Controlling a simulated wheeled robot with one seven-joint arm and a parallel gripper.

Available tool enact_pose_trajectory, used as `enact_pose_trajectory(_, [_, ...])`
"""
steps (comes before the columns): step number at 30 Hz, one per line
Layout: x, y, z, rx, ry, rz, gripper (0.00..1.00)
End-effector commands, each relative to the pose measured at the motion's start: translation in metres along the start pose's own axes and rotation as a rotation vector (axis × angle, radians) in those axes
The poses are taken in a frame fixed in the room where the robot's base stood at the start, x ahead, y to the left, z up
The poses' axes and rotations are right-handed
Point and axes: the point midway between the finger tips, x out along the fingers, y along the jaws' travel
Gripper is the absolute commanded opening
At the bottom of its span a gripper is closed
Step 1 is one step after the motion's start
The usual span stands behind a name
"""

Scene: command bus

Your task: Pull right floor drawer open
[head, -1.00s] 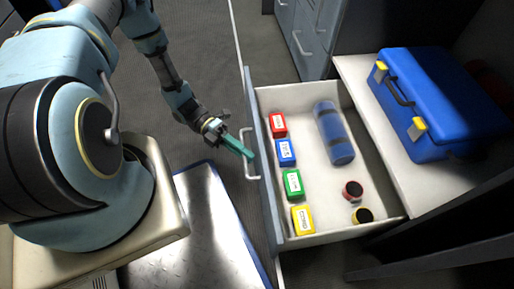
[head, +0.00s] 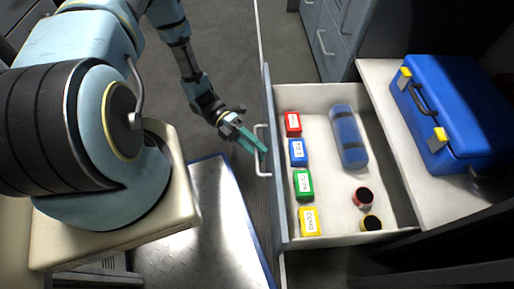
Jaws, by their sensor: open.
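The floor drawer (head: 340,222) is pulled out from under the right-hand counter, with its white inside showing. Its grey-blue front (head: 269,170) faces left and carries a pale bar handle (head: 261,165). My gripper (head: 255,143) is open, with its teal fingers at the upper part of the handle. I cannot tell whether the fingers touch it.
A blue case (head: 455,110) with yellow latches stands on the white counter (head: 385,85) right of the drawer. Grey cabinets (head: 335,30) stand at the back. A metal plate (head: 215,220) lies on the floor left of the drawer. Dark floor (head: 235,60) is clear beyond my gripper.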

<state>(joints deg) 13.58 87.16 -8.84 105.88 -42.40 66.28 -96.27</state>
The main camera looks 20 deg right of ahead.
Motion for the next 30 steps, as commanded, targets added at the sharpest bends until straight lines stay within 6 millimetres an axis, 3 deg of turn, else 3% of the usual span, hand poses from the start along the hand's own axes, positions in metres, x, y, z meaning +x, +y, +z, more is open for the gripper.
enact_pose_trajectory(5, [-0.016, -0.001, 0.001, 0.002, -0.003, 0.003, 0.44])
enact_pose_trajectory(18, [-0.095, 0.000, 0.000, 0.001, -0.002, 0.001, 0.44])
enact_pose_trajectory(23, [-0.106, 0.000, 0.000, 0.000, 0.000, 0.001, 0.44])
enact_pose_trajectory(30, [-0.108, 0.000, 0.000, 0.000, 0.000, 0.000, 0.44])
